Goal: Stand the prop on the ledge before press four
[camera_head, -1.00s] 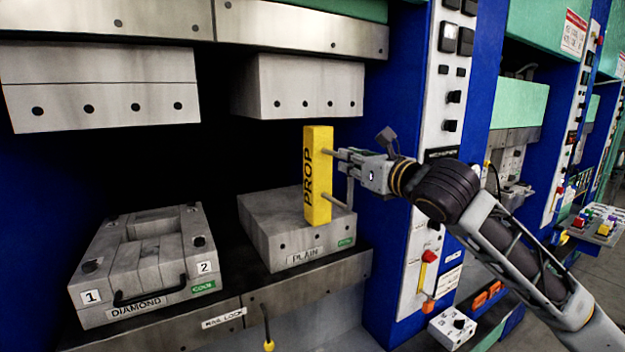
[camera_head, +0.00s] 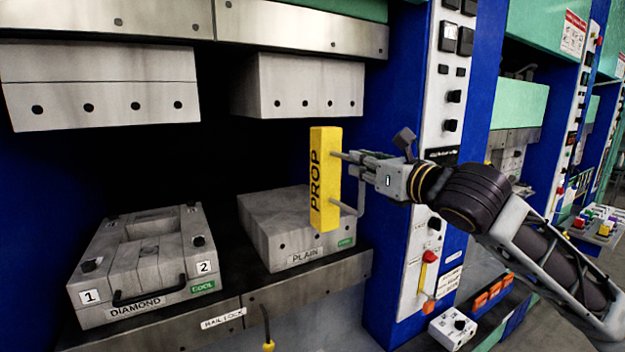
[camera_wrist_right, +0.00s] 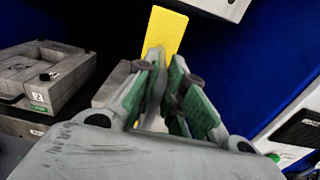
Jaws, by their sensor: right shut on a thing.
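The prop (camera_head: 325,180) is a yellow upright block with PROP lettered on its side. My right gripper (camera_head: 346,182) is shut on it from the right and holds it in front of the PLAIN mould (camera_head: 285,225). In the right wrist view, the prop (camera_wrist_right: 165,33) stands between the green-padded fingers of my right gripper (camera_wrist_right: 170,85). The ledge (camera_head: 310,283) is the metal edge below the moulds, and the prop's lower end is above it. Which press is number four cannot be read. My left gripper is not in view.
The DIAMOND mould (camera_head: 150,265) sits at left on the press bed. Upper blocks (camera_head: 300,88) hang above both moulds. A blue column with a control panel (camera_head: 440,100) stands at right. A yellow-tipped lever (camera_head: 268,344) hangs below the RAIL LOCK label (camera_head: 223,318).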

